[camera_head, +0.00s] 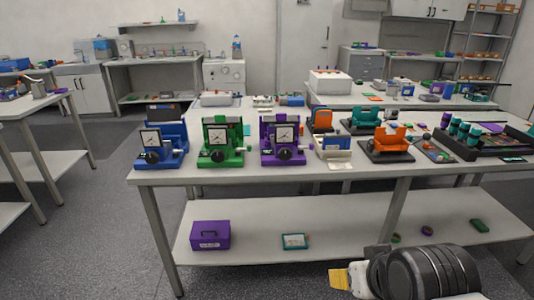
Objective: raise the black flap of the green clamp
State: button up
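The green clamp (221,145) stands upright near the front edge of the table, between a blue clamp (161,145) and a purple clamp (282,140). It has a white dial on its face and a dark round knob low at its front left. A dark part shows at its top, but it is too small to tell how the flap lies. My arm shows at the lower right, and its pale end with a yellow tip (340,278) is in front of the table and below its top, well away from the green clamp. Its fingers cannot be made out.
An orange device (388,142) and a cream-and-blue device (333,146) stand right of the clamps. A dark rack (465,148) with teal-capped bottles is at the far right. A purple box (210,235) sits on the lower shelf. Floor is clear at left front.

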aim_at(218, 119)
jog(key=i+j, duration=0.65)
jog(key=i, duration=0.15)
